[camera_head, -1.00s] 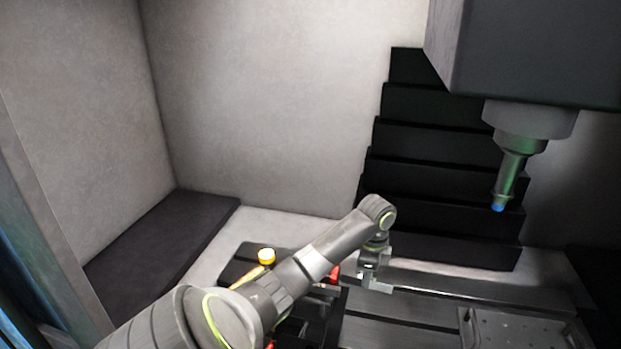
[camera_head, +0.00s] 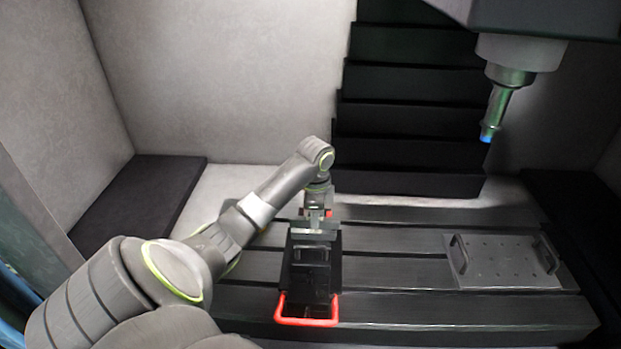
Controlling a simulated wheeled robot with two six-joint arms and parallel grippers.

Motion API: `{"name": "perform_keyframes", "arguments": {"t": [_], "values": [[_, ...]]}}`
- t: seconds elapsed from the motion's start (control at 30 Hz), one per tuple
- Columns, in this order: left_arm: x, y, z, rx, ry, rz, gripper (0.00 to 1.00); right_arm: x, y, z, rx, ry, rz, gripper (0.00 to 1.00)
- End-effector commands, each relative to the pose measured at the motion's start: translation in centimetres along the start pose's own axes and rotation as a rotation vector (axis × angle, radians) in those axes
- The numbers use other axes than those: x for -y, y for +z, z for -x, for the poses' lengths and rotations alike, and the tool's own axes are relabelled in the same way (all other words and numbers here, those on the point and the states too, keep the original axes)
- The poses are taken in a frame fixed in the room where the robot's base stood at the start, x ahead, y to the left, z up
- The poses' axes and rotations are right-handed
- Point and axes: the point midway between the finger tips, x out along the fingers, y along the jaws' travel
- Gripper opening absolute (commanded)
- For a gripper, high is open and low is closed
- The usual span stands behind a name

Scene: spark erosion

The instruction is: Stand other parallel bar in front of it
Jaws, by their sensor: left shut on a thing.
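Dark shapes inside the tray are hard to make out, and I cannot pick out a second parallel bar. My right gripper is not in view.
The tray stands on a grooved dark machine table (camera_head: 395,245). A metal plate with holes and two black handles (camera_head: 500,263) lies at the right. A spindle with a blue-tipped electrode (camera_head: 500,100) hangs at upper right. Black stepped covers (camera_head: 410,125) stand behind.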

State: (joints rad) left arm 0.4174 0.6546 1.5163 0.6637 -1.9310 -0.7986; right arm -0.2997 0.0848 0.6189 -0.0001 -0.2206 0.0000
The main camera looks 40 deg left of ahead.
Motion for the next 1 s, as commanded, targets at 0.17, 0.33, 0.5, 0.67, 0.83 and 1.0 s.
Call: {"name": "perform_keyframes", "arguments": {"t": [0.17, 0.33, 0.5, 0.67, 0.83, 1.0], "values": [[0.0, 0.1, -1.6, 0.001, 0.000, 0.000, 0.00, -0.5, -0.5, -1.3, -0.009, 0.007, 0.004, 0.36], [0.0, 0.1, -2.8, 0.001, -0.001, 0.000, 0.00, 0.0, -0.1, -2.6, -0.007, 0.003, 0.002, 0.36], [0.0, 0.1, -3.9, 0.001, -0.002, -0.001, 0.00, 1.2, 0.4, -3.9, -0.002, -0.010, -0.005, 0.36], [0.0, 0.1, -4.7, 0.001, 0.000, 0.000, 0.00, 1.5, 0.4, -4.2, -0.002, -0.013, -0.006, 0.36], [0.0, 0.1, -6.0, 0.001, 0.000, 0.000, 0.00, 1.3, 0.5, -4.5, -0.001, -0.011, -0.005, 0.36], [0.0, 0.1, -7.0, 0.001, 0.000, 0.000, 0.00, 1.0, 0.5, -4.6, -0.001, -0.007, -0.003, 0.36]]}}
